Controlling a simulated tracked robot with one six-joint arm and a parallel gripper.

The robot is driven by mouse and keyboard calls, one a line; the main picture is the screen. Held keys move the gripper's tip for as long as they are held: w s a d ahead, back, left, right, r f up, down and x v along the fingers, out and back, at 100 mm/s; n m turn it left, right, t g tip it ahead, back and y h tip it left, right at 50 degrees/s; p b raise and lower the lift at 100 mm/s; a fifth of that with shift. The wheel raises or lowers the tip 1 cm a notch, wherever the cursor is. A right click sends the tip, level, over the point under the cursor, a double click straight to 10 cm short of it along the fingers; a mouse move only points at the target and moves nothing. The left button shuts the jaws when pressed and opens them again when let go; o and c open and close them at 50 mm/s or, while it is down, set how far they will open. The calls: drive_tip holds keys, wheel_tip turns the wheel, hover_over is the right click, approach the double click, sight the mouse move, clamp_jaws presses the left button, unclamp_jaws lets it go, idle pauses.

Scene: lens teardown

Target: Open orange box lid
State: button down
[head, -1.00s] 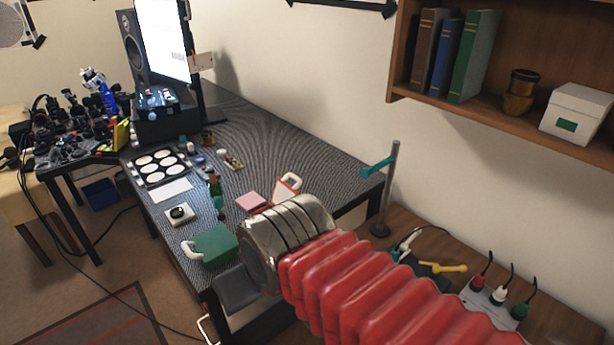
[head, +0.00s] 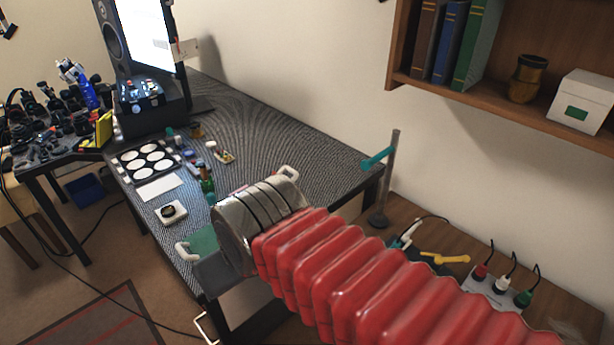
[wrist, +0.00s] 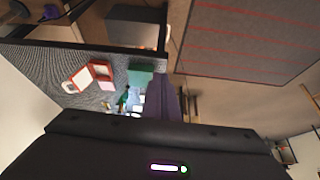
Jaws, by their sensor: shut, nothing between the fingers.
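The orange box (wrist: 101,70) shows in the wrist view as a small red-orange box on the dark table. Its lid (wrist: 80,77) appears swung open beside it, pale inside with an orange edge, and a white handle at its far side. In the head view my arm hides most of the box; the white handle (head: 288,172) shows just behind my arm. My gripper (wrist: 164,88) is shut and empty, a dark shape in the wrist view, apart from the box and nearer the green box (wrist: 141,75).
The green box also shows in the head view (head: 203,243), partly covered by my arm. A stand (head: 383,190) rises right. The table's back right is clear.

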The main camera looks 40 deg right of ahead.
drive_tip(key=w+d+f+m+y, duration=0.3)
drive_tip(key=w+d+f+m, duration=0.2)
drive_tip(key=d+f, duration=0.4)
drive_tip(key=w+d+f+m+t+y, duration=0.1)
drive_tip(key=w+d+f+m+y, duration=0.1)
drive_tip(key=w+d+f+m, duration=0.65)
drive_tip(key=w+d+f+m+y, duration=0.25)
drive_tip(key=d+f, duration=0.45)
drive_tip(key=d, duration=0.6)
drive_tip(key=w+d+f+m+t, duration=0.25)
drive_tip(key=d+t, duration=0.45)
drive_tip(key=d, duration=0.5)
drive_tip(key=w+d+r+n+t+h, duration=0.1)
drive_tip(key=w+d+r+t+h, duration=0.2)
drive_tip(key=d, duration=0.5)
wheel_tip(320, 180, up, 3)
drive_tip(key=shift+w+f+t, duration=0.2)
drive_tip(key=shift+t, duration=0.5)
drive_tip(key=shift+w, duration=0.15)
